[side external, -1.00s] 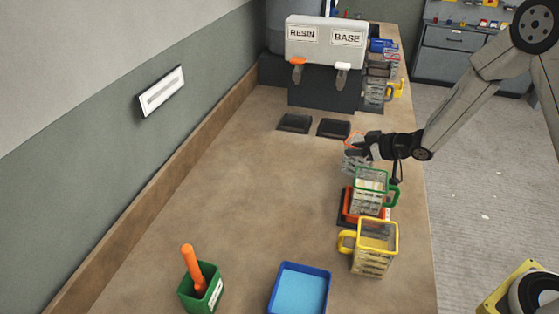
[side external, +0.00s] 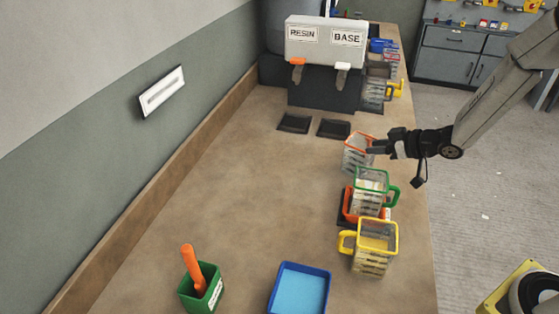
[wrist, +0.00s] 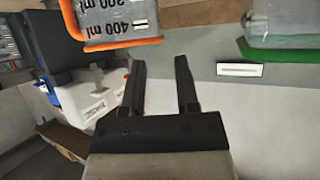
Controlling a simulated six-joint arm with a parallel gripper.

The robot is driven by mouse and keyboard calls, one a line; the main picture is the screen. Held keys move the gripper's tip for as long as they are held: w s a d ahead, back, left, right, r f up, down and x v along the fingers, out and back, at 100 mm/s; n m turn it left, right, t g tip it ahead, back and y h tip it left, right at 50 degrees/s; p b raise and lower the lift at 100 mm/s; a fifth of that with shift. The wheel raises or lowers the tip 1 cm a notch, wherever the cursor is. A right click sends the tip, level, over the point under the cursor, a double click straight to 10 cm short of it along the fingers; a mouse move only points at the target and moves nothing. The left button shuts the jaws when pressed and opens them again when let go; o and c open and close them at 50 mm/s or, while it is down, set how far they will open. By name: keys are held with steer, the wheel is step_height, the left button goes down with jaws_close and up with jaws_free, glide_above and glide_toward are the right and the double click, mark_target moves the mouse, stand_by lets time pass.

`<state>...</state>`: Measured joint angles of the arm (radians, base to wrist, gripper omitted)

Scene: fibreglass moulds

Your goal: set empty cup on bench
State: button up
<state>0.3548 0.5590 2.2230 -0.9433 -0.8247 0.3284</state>
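A clear cup with an orange rim (side external: 356,155) stands upright on the bench (side external: 240,190), behind the green-rimmed cup. It looks empty in the side view. My gripper (side external: 371,146) is just right of it, fingers pointing at it. In the wrist view the fingers (wrist: 160,75) are apart with nothing between them. The orange-rimmed cup (wrist: 115,22), with ml marks, shows upside down above the fingertips and off to the left, not between them.
A green-rimmed cup (side external: 370,188) stands over a red and black device in front. A yellow cup (side external: 372,250) is nearer. RESIN and BASE dispenser (side external: 325,42) and two black pads (side external: 333,129) are behind. A blue tray (side external: 299,291) and green holder (side external: 202,292) are in front. The bench's middle is clear.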

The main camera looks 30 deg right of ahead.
steer(key=shift+v, duration=2.9)
steer(key=shift+h, duration=0.4)
steer(key=s+a+m+g+h, duration=0.2)
steer(key=s+a+g, duration=0.2)
steer(key=s, duration=0.2)
steer(key=s+a+f+m+g+h, duration=0.1)
steer(key=s+a+m+g, duration=0.1)
steer(key=s+a+g, duration=0.2)
steer(key=s, duration=0.3)
steer(key=shift+s+m+g+h, duration=0.2)
steer(key=shift+m+g+h, duration=0.1)
steer(key=shift+g+h, duration=0.1)
